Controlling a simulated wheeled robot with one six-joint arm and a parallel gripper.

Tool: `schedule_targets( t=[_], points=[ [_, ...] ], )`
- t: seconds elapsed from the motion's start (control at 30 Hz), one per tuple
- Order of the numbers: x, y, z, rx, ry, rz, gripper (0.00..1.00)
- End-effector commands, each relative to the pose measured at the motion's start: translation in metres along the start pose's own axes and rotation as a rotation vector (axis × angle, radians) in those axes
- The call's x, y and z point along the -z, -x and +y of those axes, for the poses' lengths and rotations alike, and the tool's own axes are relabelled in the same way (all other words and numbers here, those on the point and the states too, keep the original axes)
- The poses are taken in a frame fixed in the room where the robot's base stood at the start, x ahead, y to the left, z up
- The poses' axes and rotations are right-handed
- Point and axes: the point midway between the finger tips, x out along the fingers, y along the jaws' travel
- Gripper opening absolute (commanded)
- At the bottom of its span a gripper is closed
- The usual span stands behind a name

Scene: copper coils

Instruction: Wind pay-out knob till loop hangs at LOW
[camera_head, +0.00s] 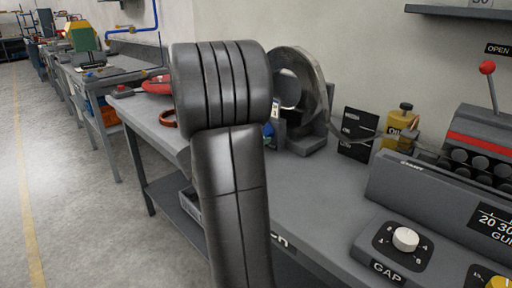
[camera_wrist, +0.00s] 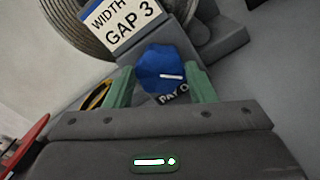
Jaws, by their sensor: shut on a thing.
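The blue pay-out knob (camera_wrist: 165,68) sits between the two green fingers of my gripper (camera_wrist: 162,80) in the wrist view, with a white mark pointing right on its face. The fingers are shut on it. In the head view a bit of the blue knob (camera_head: 268,130) shows beside my arm, which hides the gripper. Behind stands the coil of metal strip (camera_head: 322,88). A dark level board (camera_head: 357,133) with white lettering, LOW at its lower part, stands right of the coil. A thin strip passes near it; how low its loop hangs I cannot tell clearly.
A tag reading WIDTH, GAP 3 (camera_wrist: 122,25) is above the knob. The roller machine (camera_head: 480,145), with a red-balled lever, and the white GAP dial (camera_head: 405,239) are at right. A red object (camera_wrist: 22,140) is at lower left.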

Motion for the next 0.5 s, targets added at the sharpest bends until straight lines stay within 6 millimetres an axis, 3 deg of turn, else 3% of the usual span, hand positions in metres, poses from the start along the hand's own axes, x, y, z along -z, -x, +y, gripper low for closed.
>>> schedule_targets(
  t=[0.03, 0.5],
  points=[
    [0.0075, 0.0004, -0.0049, -0.002, -0.050, -0.002, 0.27],
    [0.0056, 0.0004, -0.0053, -0.001, -0.427, 0.000, 0.27]
  ],
)
